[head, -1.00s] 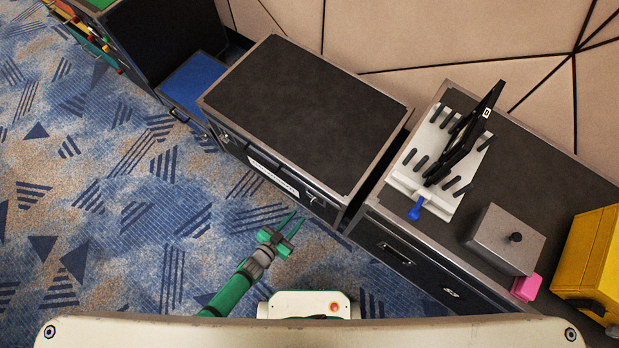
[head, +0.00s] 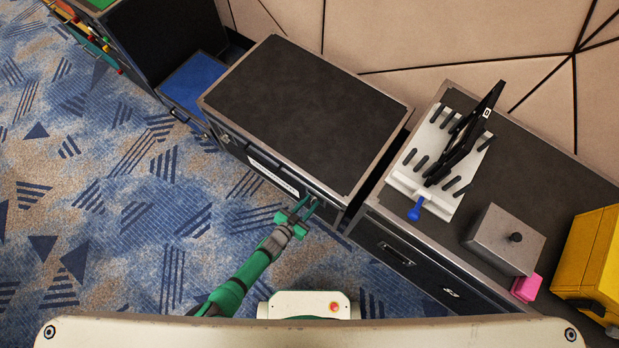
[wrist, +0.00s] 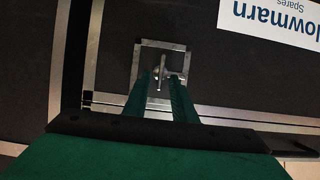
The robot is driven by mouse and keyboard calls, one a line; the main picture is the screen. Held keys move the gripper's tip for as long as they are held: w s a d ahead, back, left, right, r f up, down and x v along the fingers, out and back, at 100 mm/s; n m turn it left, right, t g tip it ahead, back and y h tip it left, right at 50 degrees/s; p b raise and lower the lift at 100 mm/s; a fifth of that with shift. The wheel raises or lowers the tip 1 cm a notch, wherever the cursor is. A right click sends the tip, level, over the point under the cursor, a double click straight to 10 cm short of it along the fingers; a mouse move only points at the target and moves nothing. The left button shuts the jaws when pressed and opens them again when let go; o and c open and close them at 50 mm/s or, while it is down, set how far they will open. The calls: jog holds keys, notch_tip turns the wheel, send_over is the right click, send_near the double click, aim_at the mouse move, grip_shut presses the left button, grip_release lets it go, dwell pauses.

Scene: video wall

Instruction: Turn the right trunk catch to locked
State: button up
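The trunk (head: 300,115) is a black case with metal edging, and its lid is down. Its right catch (wrist: 159,77) is a small metal turn piece on a square plate (wrist: 143,60) on the front face, seen in the wrist view. My gripper (head: 308,207) is at the trunk's front right. In the wrist view my green gripper (wrist: 161,80) has one finger on each side of the catch's narrow lever, with visible gaps between. The fingers are apart and not closed on it. In the head view my gripper hides most of this catch.
A white label (wrist: 272,22) is on the trunk's front. A drawer cabinet (head: 400,255) stands close on the right, carrying a white rack (head: 408,180), a grey box (head: 500,238) and a yellow case (head: 597,255). A blue-topped case (head: 195,85) stands left. Carpet in front is clear.

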grip_shut()
jog(key=shift+d+r, duration=0.1)
jog(key=shift+d+m+t+y, duration=0.2)
jog(key=shift+m+t+y, duration=0.4)
jog(key=shift+m, duration=0.3)
jog(key=m+t+y, duration=0.1)
jog(key=m, duration=0.2)
jog(key=shift+s+d, duration=0.15)
jog(key=m+t, duration=0.1)
jog(key=f+m+t+y, duration=0.1)
jog(key=m, duration=0.1)
jog(key=shift+s+d+m, duration=0.15)
jog(key=shift+d+m, duration=0.05)
jog(key=shift+m, duration=0.1)
jog(key=shift+s+d+f+m+t, duration=0.1)
jog(key=shift+f+m+t, duration=0.2)
jog(key=shift+m, duration=0.45)
jog(key=shift+w+d+f+m+t, duration=0.1)
jog(key=shift+m+t, duration=0.35)
jog(key=shift+m, duration=0.25)
jog(key=shift+s+d+f+m+t, duration=0.15)
jog(key=shift+m+t, duration=0.2)
jog(key=shift+m, duration=0.4)
jog(key=shift+a+y, duration=0.1)
jog(key=shift+y, duration=0.2)
jog(key=shift+m, duration=0.5)
